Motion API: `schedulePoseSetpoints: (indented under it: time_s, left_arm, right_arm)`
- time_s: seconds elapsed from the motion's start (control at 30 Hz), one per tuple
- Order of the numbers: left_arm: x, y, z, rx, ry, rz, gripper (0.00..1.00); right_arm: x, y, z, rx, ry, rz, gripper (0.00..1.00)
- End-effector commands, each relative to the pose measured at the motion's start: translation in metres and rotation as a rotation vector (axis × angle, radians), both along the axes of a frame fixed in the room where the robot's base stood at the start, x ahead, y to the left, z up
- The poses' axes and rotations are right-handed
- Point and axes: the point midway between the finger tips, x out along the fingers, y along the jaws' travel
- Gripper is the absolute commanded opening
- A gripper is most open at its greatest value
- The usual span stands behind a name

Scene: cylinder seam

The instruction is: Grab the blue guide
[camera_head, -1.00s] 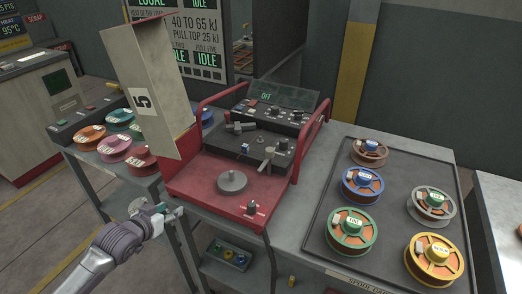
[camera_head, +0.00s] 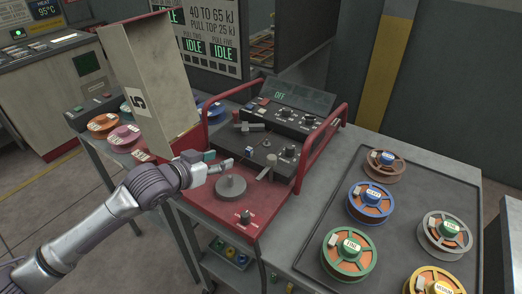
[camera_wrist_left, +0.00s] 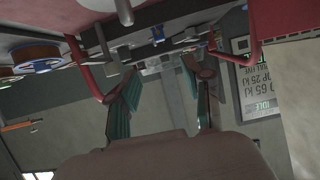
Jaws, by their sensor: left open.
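The small blue guide (camera_head: 249,150) is hard to make out on the dark plate of the red machine, just right of my left gripper in the head view. My left gripper (camera_head: 220,162) is over the machine's left side, behind the round grey disc (camera_head: 230,187). In the left wrist view its two teal-padded fingers stand apart with nothing between them, so the gripper (camera_wrist_left: 160,75) is open. My right gripper is not in view.
Red side rails (camera_head: 322,148) flank the machine. A tall beige panel (camera_head: 150,85) marked 5 stands left, close to my left arm. A dark tray (camera_head: 395,255) on the right holds several wire spools. Coloured spools also lie on the left behind the arm.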

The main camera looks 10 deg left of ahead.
Motion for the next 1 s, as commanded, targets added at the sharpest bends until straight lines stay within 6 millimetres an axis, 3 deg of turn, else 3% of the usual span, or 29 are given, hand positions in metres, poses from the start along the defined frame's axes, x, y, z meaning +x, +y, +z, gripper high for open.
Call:
schedulePoseSetpoints:
  time_s: [0.2,0.4,0.67,1.0]
  left_arm:
    - [0.032,-0.012,-0.011,-0.003,0.000,0.000,0.50]
    - [0.062,-0.023,-0.026,-0.004,-0.001,0.000,0.50]
    - [0.076,-0.028,-0.034,0.000,0.000,-0.001,0.50]
    - [0.110,-0.041,-0.052,-0.001,0.000,-0.001,0.50]
  right_arm:
    - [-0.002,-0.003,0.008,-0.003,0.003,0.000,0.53]
    - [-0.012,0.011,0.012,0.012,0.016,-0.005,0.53]
    - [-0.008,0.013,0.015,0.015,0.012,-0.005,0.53]
    - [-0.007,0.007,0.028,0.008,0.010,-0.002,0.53]
